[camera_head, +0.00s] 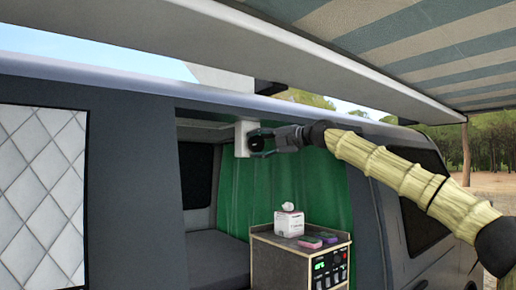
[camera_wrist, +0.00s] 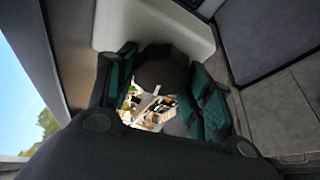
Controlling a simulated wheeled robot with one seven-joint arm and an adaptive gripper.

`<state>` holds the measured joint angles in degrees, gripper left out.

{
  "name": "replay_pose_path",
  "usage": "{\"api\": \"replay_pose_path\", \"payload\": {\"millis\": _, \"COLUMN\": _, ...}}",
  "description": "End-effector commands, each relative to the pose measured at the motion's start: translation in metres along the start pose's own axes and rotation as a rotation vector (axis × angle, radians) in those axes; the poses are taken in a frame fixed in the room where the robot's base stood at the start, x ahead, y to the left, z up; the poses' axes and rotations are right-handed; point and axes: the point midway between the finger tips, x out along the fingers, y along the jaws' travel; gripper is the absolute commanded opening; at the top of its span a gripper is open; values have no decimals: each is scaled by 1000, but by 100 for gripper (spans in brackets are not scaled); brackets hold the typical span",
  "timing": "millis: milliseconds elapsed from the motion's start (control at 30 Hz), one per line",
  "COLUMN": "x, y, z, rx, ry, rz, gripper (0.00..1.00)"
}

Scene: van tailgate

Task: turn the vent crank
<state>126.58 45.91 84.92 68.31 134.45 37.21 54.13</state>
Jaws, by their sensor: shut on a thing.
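The vent crank shows as a dark round knob (camera_head: 256,143) on a pale white housing (camera_head: 242,139), high in the van's side opening in the head view. My gripper (camera_head: 265,141) reaches it from the right and is shut on the crank knob. In the wrist view the dark knob (camera_wrist: 162,72) sits between my two fingers with green pads, below the pale housing (camera_wrist: 150,28). The fingers partly hide the knob, so the crank's turn angle cannot be told.
A green curtain (camera_head: 310,185) hangs behind. The van roof edge (camera_head: 200,97) and the striped awning (camera_head: 430,55) lie above my arm.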

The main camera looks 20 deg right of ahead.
Motion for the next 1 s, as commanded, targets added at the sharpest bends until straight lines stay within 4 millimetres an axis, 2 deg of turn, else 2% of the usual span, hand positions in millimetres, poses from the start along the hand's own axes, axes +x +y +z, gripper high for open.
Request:
{"api": "replay_pose_path", "payload": {"millis": 433, "x": 1, "y": -3, "z": 0, "rx": 10, "ry": 1, "rz": -1, "gripper": 27}}
{"api": "replay_pose_path", "payload": {"millis": 467, "x": 1, "y": -3, "z": 0, "rx": 10, "ry": 1, "rz": -1, "gripper": 53}}
{"api": "replay_pose_path", "payload": {"millis": 567, "x": 1, "y": -3, "z": 0, "rx": 10, "ry": 1, "rz": 0, "gripper": 70}}
{"api": "replay_pose_path", "payload": {"millis": 1000, "x": -5, "y": -1, "z": 0, "rx": 9, "ry": 0, "rz": 3, "gripper": 70}}
